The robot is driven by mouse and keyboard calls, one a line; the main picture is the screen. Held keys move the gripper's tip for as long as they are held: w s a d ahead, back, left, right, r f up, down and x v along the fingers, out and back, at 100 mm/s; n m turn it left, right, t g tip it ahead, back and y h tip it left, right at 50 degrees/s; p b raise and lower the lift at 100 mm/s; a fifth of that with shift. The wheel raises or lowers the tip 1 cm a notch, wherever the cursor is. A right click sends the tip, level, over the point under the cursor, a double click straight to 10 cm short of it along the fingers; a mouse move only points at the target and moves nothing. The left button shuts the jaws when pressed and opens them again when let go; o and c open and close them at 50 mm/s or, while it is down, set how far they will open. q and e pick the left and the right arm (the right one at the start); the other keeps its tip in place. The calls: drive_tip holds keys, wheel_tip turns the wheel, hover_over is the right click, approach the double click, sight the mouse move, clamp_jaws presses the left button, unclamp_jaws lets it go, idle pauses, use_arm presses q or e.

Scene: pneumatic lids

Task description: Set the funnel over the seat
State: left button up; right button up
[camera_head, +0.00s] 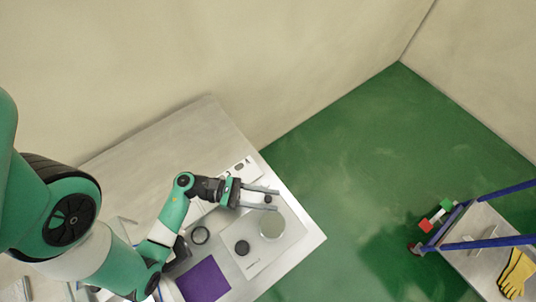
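My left gripper (276,199) reaches in from the left above the right part of the table. Its two long grey fingers are spread apart. A small dark round thing (268,199) shows between the fingers near their tips; I cannot tell whether it lies below them. A grey round disc (272,228) and a black round piece (242,248) are on a pale plate (262,262) just below the gripper in the picture. A dark ring (200,235) lies left of the plate. I cannot tell which of these is the funnel or the seat. My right gripper is out of view.
The pale table (312,238) ends near the plate's right side. A purple mat (204,281) lies at its front. A pale panel with a dark opening (239,166) is behind the gripper. A blue-framed cart (490,240) with yellow gloves (516,272) stands far right.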

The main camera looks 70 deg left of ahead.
use_arm(q)
drive_tip(key=shift+s+a, duration=0.4)
drive_tip(key=shift+s, duration=0.05)
drive_tip(key=v, duration=0.6)
drive_tip(key=shift+s+b, duration=0.2)
drive_tip(key=shift+b, duration=0.2)
